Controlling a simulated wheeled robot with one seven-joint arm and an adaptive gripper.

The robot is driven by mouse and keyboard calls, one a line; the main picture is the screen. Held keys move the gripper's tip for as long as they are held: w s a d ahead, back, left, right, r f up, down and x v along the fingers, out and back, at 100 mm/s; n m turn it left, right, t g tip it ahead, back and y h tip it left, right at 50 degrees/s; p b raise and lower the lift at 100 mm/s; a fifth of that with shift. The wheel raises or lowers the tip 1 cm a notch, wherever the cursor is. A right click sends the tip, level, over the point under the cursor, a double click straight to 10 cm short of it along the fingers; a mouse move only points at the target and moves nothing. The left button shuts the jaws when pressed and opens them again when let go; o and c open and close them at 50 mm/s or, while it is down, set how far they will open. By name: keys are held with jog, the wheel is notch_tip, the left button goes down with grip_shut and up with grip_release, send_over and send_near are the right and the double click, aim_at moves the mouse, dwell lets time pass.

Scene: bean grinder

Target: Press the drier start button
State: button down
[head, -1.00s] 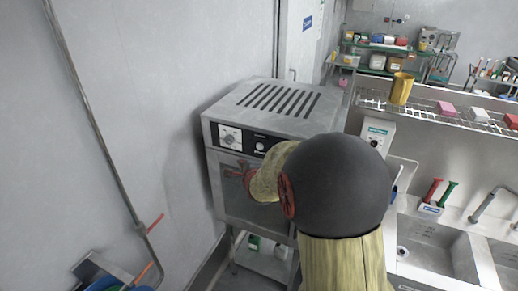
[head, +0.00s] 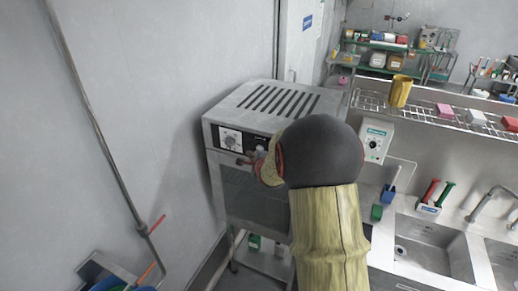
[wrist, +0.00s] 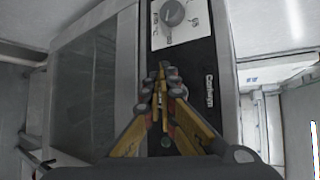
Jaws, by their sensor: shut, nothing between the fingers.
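The drier (head: 265,107) is a metal box with a slotted top and a dark front door (head: 255,192). Its black control panel (head: 213,132) carries a white plate with a round dial (head: 230,139), also seen in the wrist view (wrist: 172,13).
A grey wall (head: 130,90) stands close on the left. Right of the drier is a white control box (head: 375,141), then a steel sink (head: 432,248) under a wire rack (head: 440,117) with a yellow jug (head: 400,91).

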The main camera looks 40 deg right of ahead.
jog(key=shift+w+d, duration=0.2)
jog(key=shift+d, duration=0.35)
jog(key=shift+d, duration=0.15)
dwell(1.0)
jog(key=shift+w+d+p, duration=0.15)
jog(key=shift+d+p, duration=0.1)
jog(key=shift+p, duration=0.1)
jog(key=shift+w+d, duration=0.2)
jog(key=shift+d, duration=0.25)
dwell(0.7)
jog(key=shift+a, duration=0.1)
jog(key=shift+s+a, duration=0.35)
jog(key=shift+a, duration=0.4)
jog(key=a, duration=0.1)
jog(key=s+a+b, duration=0.1)
jog(key=a, duration=0.1)
jog(key=s+a, duration=0.1)
jog(key=shift+a+b, duration=0.3)
jog(key=shift+a, duration=0.05)
